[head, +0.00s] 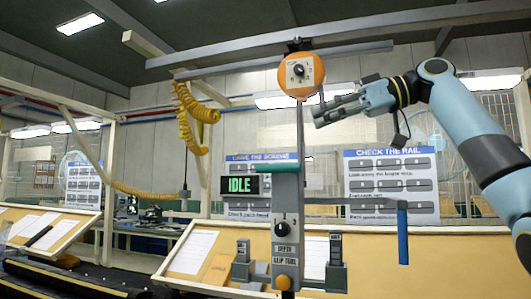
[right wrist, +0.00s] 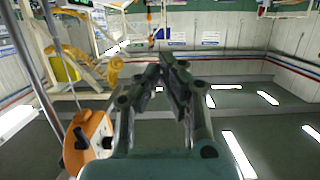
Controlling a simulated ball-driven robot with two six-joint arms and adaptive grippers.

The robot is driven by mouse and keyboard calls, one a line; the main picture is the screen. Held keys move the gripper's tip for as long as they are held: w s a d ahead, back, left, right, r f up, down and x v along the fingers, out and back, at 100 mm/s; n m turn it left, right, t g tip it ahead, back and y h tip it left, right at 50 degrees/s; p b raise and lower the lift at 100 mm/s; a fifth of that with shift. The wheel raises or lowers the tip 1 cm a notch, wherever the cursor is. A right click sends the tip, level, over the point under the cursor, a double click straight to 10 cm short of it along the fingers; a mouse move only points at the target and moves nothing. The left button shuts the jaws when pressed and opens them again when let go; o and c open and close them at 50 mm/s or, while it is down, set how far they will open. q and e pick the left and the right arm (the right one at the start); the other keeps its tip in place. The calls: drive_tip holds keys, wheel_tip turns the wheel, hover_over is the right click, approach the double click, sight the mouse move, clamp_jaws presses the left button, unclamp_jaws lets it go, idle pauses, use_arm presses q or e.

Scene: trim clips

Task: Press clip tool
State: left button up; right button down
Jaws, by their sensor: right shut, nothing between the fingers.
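The clip tool (head: 286,225) is a grey upright unit hanging on a line below an orange round balancer (head: 302,75). Its lower part carries a dark knob and a label reading CLIP TOOL. My right gripper (head: 318,116) is shut and empty. It is high up, just right of the line and below the balancer, well above the tool and apart from it. In the right wrist view its fingers (right wrist: 168,62) meet at the tips, and the balancer (right wrist: 90,137) shows at lower left. My left gripper is not in view.
A blue handle (head: 402,235) hangs at the right end of a grey bar beside the tool. Grey blocks (head: 335,272) flank the tool's bottom. Overhead rails (head: 280,60) run above. A yellow coiled hose (head: 190,118) hangs at left. Instruction boards (head: 391,185) stand behind.

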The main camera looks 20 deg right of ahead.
use_arm(q)
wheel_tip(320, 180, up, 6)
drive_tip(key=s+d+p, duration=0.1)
drive_tip(key=p, duration=0.5)
use_arm(e)
hover_over(278, 260)
drive_tip(key=s+a, duration=0.1)
drive_tip(key=s, duration=0.3)
wheel_tip(278, 260, down, 7)
drive_tip(key=shift+a+r, duration=0.15)
drive_tip(key=shift+r, duration=0.05)
use_arm(q)
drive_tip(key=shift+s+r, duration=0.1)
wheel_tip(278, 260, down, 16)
drive_tip(key=b, duration=1.5)
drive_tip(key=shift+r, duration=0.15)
use_arm(e)
wheel_tip(278, 260, down, 22)
drive_tip(key=shift+r, duration=0.15)
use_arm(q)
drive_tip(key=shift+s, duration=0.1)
